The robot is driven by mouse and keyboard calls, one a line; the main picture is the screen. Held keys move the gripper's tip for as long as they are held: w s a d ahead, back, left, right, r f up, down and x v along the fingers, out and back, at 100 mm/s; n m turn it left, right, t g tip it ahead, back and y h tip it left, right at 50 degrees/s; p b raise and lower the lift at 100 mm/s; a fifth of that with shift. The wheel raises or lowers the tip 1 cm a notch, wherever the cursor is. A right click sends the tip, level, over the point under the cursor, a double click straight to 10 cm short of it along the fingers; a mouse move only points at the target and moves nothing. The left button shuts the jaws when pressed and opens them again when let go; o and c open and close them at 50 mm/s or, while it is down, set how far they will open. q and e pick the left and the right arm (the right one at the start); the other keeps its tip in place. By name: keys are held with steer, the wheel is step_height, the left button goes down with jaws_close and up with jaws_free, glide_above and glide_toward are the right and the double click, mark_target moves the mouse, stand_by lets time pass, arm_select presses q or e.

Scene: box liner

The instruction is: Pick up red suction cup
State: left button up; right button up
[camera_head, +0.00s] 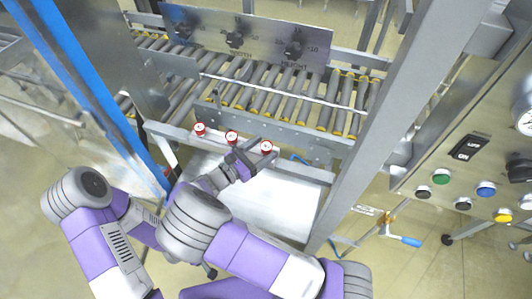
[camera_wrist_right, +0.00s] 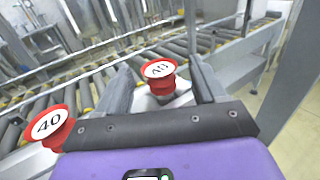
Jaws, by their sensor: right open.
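Several red suction cups with white round tops stand in a row on the metal rail at the front of the conveyor: a left one (camera_head: 199,129), a middle one (camera_head: 232,136) and a right one (camera_head: 266,147). My right gripper (camera_head: 250,160) is open beside the right cup. In the right wrist view, one red suction cup (camera_wrist_right: 160,77) with a number on its top shows between the spread fingers, with gaps on both sides. Another cup marked 40 (camera_wrist_right: 50,125) shows outside the fingers at the left. My left gripper does not show.
A roller conveyor (camera_head: 285,97) with a metal plate (camera_head: 265,38) runs behind the cups. A grey post (camera_head: 365,135) stands right of the gripper and a blue upright (camera_head: 85,75) at the left. A button panel (camera_head: 470,165) is far right.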

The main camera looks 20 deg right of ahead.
steer(key=shift+x, duration=0.95)
steer(key=c, duration=1.1)
steer(key=shift+r, duration=0.15)
